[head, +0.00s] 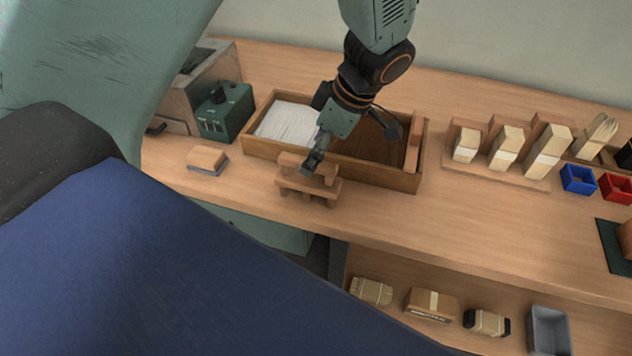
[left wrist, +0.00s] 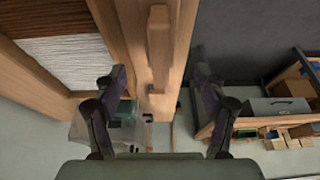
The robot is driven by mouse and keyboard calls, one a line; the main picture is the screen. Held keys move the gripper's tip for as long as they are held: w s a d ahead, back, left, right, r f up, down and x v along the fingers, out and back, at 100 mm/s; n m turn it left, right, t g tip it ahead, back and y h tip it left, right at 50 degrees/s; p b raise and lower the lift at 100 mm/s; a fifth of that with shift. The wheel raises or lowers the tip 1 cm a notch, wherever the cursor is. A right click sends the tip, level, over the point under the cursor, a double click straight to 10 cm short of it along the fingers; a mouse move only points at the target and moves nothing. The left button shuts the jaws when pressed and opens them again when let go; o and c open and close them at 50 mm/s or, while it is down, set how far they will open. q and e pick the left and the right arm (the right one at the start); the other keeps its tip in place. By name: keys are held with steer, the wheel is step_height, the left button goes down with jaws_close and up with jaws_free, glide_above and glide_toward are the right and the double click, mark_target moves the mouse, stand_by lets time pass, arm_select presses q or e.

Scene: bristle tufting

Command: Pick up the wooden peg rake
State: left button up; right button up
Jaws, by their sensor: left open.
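The wooden peg rake (head: 322,187) is a small brown wooden piece with two bars, standing near the front edge of the bench, just in front of the bristle tray. My left gripper (head: 313,162) comes down from above, at its upper bar, and hides part of it. In the left wrist view, the rake (left wrist: 158,50) shows as a narrow wooden bar along the bench. The open fingers of the left gripper (left wrist: 162,85) stand apart on either side of its line, with gaps to both. Whether they touch it is not clear. My right gripper is not in view.
The wooden tray (head: 404,183) holds white and dark brown bristles close behind the rake. A block with a grey base (head: 207,161) and a green box (head: 226,113) stand left. Wooden blocks (head: 508,147) and blue (head: 578,180) and red bins stand right.

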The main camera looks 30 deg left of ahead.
mark_target(301, 176)
arm_select(q)
steer(key=shift+w+a+f, duration=0.15)
steer(key=shift+a+f, duration=0.05)
steer(key=shift+f, duration=0.25)
steer(key=shift+a+f, duration=0.1)
steer(key=shift+f, duration=0.1)
steer(key=shift+s+a+f+b, duration=0.2)
steer(key=shift+s+f+b, duration=0.2)
steer(key=shift+s+f, duration=0.4)
steer(key=x, duration=0.2)
steer(key=w+x, duration=0.1)
steer(key=x, duration=0.2)
steer(key=shift+a+b, duration=0.15)
steer(key=shift+b, duration=0.25)
steer(key=shift+f, duration=0.1)
steer(key=shift+s, duration=0.15)
steer(key=c, duration=1.4)
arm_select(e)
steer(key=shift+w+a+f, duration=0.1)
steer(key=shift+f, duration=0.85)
